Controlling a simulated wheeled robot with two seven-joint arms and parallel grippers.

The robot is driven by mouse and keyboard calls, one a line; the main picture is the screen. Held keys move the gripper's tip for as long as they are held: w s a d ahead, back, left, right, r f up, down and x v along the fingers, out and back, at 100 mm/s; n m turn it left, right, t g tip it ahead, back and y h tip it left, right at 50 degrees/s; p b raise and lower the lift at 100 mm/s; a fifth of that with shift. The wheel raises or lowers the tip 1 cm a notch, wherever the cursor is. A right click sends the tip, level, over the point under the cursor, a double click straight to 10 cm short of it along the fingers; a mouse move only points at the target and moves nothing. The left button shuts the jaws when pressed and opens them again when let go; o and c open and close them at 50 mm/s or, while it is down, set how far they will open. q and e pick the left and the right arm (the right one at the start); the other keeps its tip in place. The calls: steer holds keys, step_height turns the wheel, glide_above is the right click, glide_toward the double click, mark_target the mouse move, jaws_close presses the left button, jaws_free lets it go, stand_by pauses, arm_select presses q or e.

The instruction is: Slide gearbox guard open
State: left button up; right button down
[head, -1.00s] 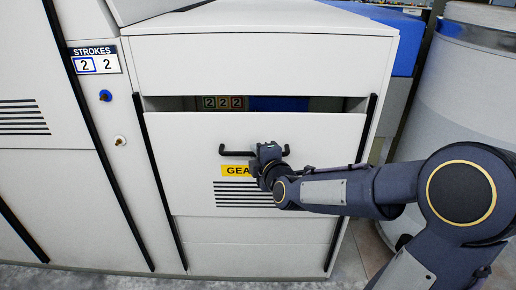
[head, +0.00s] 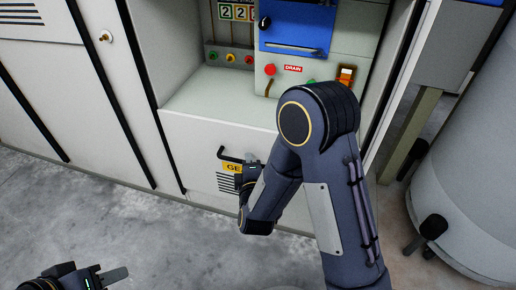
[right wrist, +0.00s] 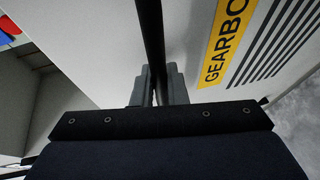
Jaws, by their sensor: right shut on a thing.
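The gearbox guard (head: 190,140) is a white panel low on the machine front, with an open bay above it. Its black bar handle (head: 228,155) and yellow gearbox label (head: 231,167) are partly hidden by my right arm. My right gripper (head: 250,172) is at the handle. In the right wrist view, its two grey fingers (right wrist: 158,88) are shut on the black bar (right wrist: 150,35), beside the yellow label (right wrist: 228,40). My left gripper (head: 100,278) shows at the bottom left edge, away from the guard; its jaw opening is unclear.
The bay holds a blue panel (head: 297,28), a red button (head: 270,69), a drain label (head: 293,69) and a row of small coloured knobs (head: 231,56). A grey drum on a castor (head: 465,150) stands at right. The floor at left is clear.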

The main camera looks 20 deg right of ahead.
steer(key=shift+f, duration=1.3)
steer(key=c, duration=1.5)
jaws_free()
steer(key=shift+o, duration=0.2)
steer(key=p+v, duration=0.2)
steer(key=v, duration=0.5)
steer(key=shift+s, duration=0.35)
steer(key=shift+r, duration=0.15)
